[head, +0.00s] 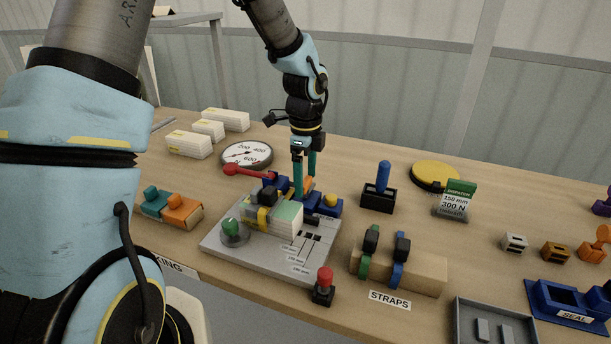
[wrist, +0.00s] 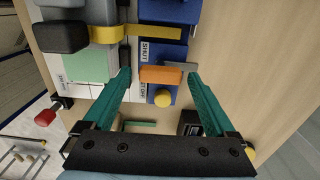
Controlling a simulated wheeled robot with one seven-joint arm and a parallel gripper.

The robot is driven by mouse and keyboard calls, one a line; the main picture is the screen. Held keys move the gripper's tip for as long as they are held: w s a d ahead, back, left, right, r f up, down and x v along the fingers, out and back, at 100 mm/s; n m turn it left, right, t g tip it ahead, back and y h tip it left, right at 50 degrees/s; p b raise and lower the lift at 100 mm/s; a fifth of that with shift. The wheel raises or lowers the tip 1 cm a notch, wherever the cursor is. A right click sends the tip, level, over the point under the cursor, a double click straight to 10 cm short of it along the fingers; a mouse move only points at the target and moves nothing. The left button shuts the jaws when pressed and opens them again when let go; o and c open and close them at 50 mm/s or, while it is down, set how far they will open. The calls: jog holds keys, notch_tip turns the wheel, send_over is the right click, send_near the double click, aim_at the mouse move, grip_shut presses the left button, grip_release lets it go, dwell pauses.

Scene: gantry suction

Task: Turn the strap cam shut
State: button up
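The strap cam appears to be an orange bar (wrist: 162,75) on a blue housing (wrist: 160,54), beside a label reading "SHUT". It lies crosswise between my fingers in the wrist view. In the head view a bit of orange (head: 308,183) shows by my fingers. My gripper (wrist: 159,78) is open, with one green finger on each side of the orange bar and gaps visible. In the head view my gripper (head: 304,188) points down over the fixture. A yellow strap (wrist: 135,33) runs across a pale block next to the housing. Whether a finger touches the bar is unclear.
The grey fixture plate (head: 215,243) carries a green knob (head: 231,226), a red lever (head: 248,171) and a yellow knob (wrist: 162,98) close by the cam. A red button (head: 324,278) and a strap rack (head: 420,275) stand in front. A blue-handled tool (head: 383,178) stands right.

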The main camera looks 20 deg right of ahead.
jog(key=c, duration=1.2)
jog(key=shift+n, duration=0.3)
jog(key=n, duration=0.4)
jog(key=shift+b, duration=0.3)
jog(key=n, duration=0.4)
jog(key=shift+n+b, duration=0.3)
jog(key=shift+n, duration=0.1)
jog(key=n, duration=0.4)
jog(key=shift+n, duration=0.3)
jog(key=shift+n+b, duration=0.35)
jog(key=shift+n, duration=1.55)
